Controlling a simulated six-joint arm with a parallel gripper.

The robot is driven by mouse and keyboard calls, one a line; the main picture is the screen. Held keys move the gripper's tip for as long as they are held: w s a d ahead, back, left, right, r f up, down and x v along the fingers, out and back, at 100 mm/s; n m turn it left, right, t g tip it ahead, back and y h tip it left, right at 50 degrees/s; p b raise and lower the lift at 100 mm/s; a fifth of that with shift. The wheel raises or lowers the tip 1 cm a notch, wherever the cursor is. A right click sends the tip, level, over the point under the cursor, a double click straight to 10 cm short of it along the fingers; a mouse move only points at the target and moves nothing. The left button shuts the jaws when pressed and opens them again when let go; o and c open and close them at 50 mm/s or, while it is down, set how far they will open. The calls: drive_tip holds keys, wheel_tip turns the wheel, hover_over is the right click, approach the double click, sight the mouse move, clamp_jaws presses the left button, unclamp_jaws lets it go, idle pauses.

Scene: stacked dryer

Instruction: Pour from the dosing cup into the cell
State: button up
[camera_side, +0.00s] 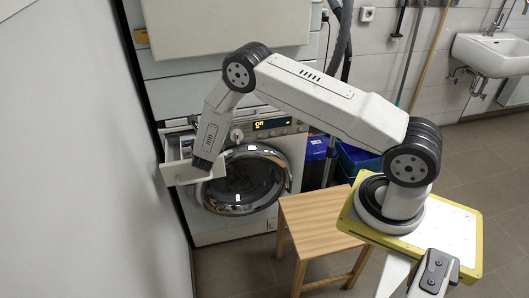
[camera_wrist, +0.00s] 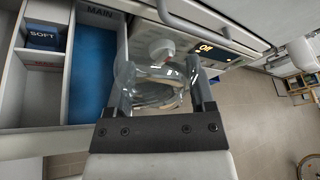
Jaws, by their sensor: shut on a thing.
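My gripper (camera_wrist: 158,90) is shut on a clear, see-through dosing cup (camera_wrist: 155,92), held between its two dark fingers. I cannot tell what is in the cup or how far it is tilted. The open detergent drawer (camera_side: 186,176) has several cells. In the wrist view, the cell marked MAIN (camera_wrist: 93,70) has a blue floor and lies just left of the cup. Further left are a cell with a SOFT label (camera_wrist: 42,37) and one with a red label (camera_wrist: 42,64). In the side view, my gripper (camera_side: 203,163) is at the drawer, and the cup cannot be made out.
The washing machine (camera_side: 225,227) has a round glass door (camera_side: 245,180), shut, and a display (camera_side: 272,124) reading Off. A wooden stool (camera_side: 318,220) stands in front. Blue bins (camera_side: 355,160) stand right of the machine. A wall (camera_side: 80,170) runs close along the left.

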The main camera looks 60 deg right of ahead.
idle(0.4)
drive_tip(key=shift+w+a+f+m+y, duration=0.1)
drive_tip(key=shift+f+m+y, duration=0.25)
drive_tip(key=shift+m, duration=0.45)
drive_tip(key=shift+t+y, duration=0.25)
drive_tip(key=shift+t, duration=0.05)
drive_tip(key=shift+w+a+f+m+y, duration=0.15)
drive_tip(key=shift+f+m+y, duration=0.2)
drive_tip(key=shift+m, duration=0.45)
drive_tip(key=shift+f+t, duration=0.2)
drive_tip(key=shift+t, duration=0.1)
drive_tip(key=shift+w+a+f+m+t+y, duration=0.1)
drive_tip(key=shift+f+m+t+y, duration=0.05)
drive_tip(key=shift+f+m+y, duration=0.2)
drive_tip(key=shift+w+a+f+m+t+y, duration=0.1)
drive_tip(key=shift+f+m+t, duration=0.1)
drive_tip(key=shift+m, duration=0.25)
drive_tip(key=shift+a+r, duration=0.1)
drive_tip(key=shift+r, duration=0.1)
